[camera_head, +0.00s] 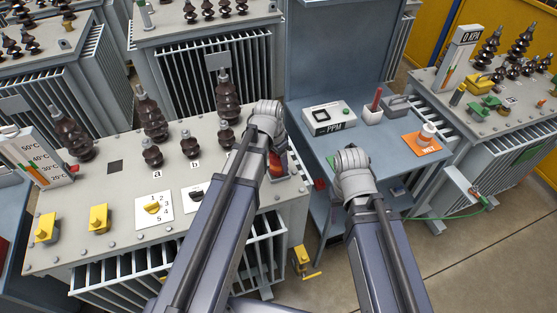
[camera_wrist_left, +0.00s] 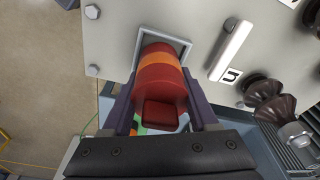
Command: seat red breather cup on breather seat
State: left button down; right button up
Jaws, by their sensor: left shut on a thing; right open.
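The red breather cup, a red cylinder with an orange band (camera_wrist_left: 158,75), is between the two fingers of my left gripper (camera_wrist_left: 160,98) in the left wrist view. My left gripper is shut on it. Part of the cup also shows in the head view (camera_head: 277,164), beside my left wrist. The breather seat looks to be the square grey frame (camera_wrist_left: 187,44) on the transformer lid; the cup's far end overlaps its opening. I cannot tell whether they touch. My right gripper (camera_head: 352,168) is over the blue bench, open, its fingers mostly hidden.
The transformer lid (camera_head: 110,190) carries dark bushings (camera_head: 154,122), a dial plate (camera_head: 154,206) and yellow valves (camera_head: 99,218).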

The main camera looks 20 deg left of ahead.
aim_at(276, 156)
pick_arm(q)
jog(key=shift+f+b, duration=0.5)
jog(key=shift+f, duration=0.05)
jog(key=shift+c, duration=0.4)
grip_release()
jog(key=shift+r, duration=0.15)
jog(key=r+p, duration=0.5)
jog(key=s+r+p, duration=0.1)
jog(key=r+p, duration=0.1)
jog(key=p, duration=0.1)
jog(key=shift+a+r, duration=0.25)
jog(key=shift+a, duration=0.05)
jog(key=s+n+y, duration=0.1)
jog(key=s+n, duration=0.5)
jog(key=s, duration=0.2)
jog(key=s+d+m, duration=0.1)
jog(key=s+d, duration=0.1)
jog(key=d, duration=0.3)
jog(key=s+d+m+g+y, duration=0.1)
jog(key=s+d+m, duration=0.1)
jog(key=d, duration=0.4)
jog(key=shift+s+g, duration=0.3)
jog(key=shift+s, duration=0.55)
